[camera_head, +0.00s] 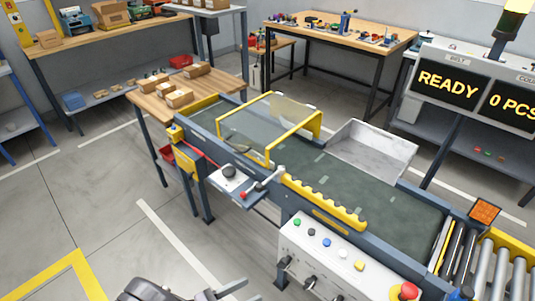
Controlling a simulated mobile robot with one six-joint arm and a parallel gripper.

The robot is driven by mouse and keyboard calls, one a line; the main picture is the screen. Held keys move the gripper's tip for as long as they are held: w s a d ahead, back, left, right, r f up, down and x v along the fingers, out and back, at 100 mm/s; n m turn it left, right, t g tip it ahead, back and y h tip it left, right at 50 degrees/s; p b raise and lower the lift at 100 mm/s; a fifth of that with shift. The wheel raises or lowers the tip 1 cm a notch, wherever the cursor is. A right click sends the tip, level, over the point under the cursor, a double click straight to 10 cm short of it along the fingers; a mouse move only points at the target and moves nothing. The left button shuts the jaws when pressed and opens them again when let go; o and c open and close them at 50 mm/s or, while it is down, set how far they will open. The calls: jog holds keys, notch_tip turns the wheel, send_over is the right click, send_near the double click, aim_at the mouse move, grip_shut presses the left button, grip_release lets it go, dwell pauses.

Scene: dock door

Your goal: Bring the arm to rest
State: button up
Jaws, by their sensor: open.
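My gripper (222,291) shows at the bottom edge of the head view, left of the conveyor's control panel. Its light grey fingers are apart and nothing shows between them. The dark wrist part of my arm (160,289) is beside it, cut off by the frame's lower edge. The gripper is over bare floor in the picture and apart from the conveyor (385,205). The rest of my arm is out of view.
The conveyor has a yellow guard frame (268,155), a lever box (232,181) and a button panel (330,255). A wooden table with boxes (230,82) stands at its far end. A display reads READY, 0 PCS (448,85). Floor at left (70,200) is clear.

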jog(key=w+d+r+m+g+y, duration=0.25)
jog(key=d+r+m+g, duration=0.35)
jog(key=r+m+g, duration=0.5)
jog(key=s+d+r+m+t+y, duration=0.2)
jog(key=s+d+r+m+y, duration=0.1)
jog(key=r+m, duration=0.4)
jog(key=s+d+r+m+t+y, duration=0.2)
jog(key=d+r+m+y, duration=0.3)
jog(key=r+m, duration=0.3)
jog(key=s+d+r+m+t+y, duration=0.3)
jog(key=d+r+m+y, duration=0.1)
jog(key=r+m, duration=0.3)
notch_tip(320, 180, up, 2)
jog(key=shift+s+d+r, duration=0.15)
jog(key=shift+s+d, duration=0.2)
jog(key=shift+y, duration=0.25)
